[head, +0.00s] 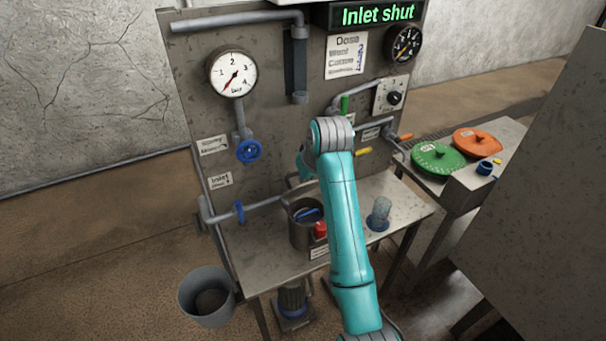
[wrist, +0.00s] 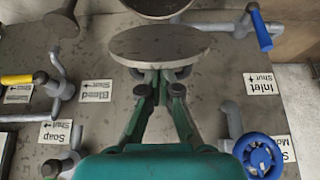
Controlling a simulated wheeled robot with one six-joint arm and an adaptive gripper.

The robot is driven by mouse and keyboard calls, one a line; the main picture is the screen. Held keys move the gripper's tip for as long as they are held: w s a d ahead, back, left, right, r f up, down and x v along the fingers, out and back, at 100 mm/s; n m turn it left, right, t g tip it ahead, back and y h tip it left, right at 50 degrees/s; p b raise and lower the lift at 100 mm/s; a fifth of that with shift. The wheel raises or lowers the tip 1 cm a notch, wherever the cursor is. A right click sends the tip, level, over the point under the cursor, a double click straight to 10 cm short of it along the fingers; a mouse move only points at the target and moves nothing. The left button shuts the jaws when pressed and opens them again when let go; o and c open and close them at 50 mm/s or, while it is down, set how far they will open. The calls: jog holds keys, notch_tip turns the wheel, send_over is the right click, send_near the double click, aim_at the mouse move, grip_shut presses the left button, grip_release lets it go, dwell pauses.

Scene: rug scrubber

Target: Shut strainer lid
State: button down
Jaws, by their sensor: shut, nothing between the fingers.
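The strainer (head: 302,236) appears to be the dark open pot on the bench in the head view, with something blue inside and a red part at its front. In the wrist view a grey round disc (wrist: 160,42), which looks like the strainer lid, lies right at my fingertips. My gripper (wrist: 161,74) is shut and empty, with its tips by the near edge of the disc. I cannot tell whether they touch. A darker round rim (wrist: 157,8), perhaps the pot, is cut off beyond the disc. In the head view my arm hides the gripper and the lid.
A blue-handled inlet valve (head: 239,211) and a blue handwheel (head: 249,151) are on the left of the panel. A clear cup (head: 379,213) stands right of my arm. Green (head: 438,158) and orange (head: 477,141) discs lie on a side table. A bucket (head: 207,297) is on the floor.

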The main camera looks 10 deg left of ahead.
jog(key=shift+s+f, duration=0.1)
jog(key=s+d+f, duration=0.2)
jog(key=s+f, duration=0.1)
jog(key=f, duration=0.1)
jog(key=shift+s+d+f, duration=0.3)
jog(key=shift+f, duration=0.1)
dwell(0.6)
notch_tip(320, 180, up, 9)
jog(key=s+d, duration=0.1)
jog(key=shift+s, duration=0.3)
dwell(0.6)
dwell(0.3)
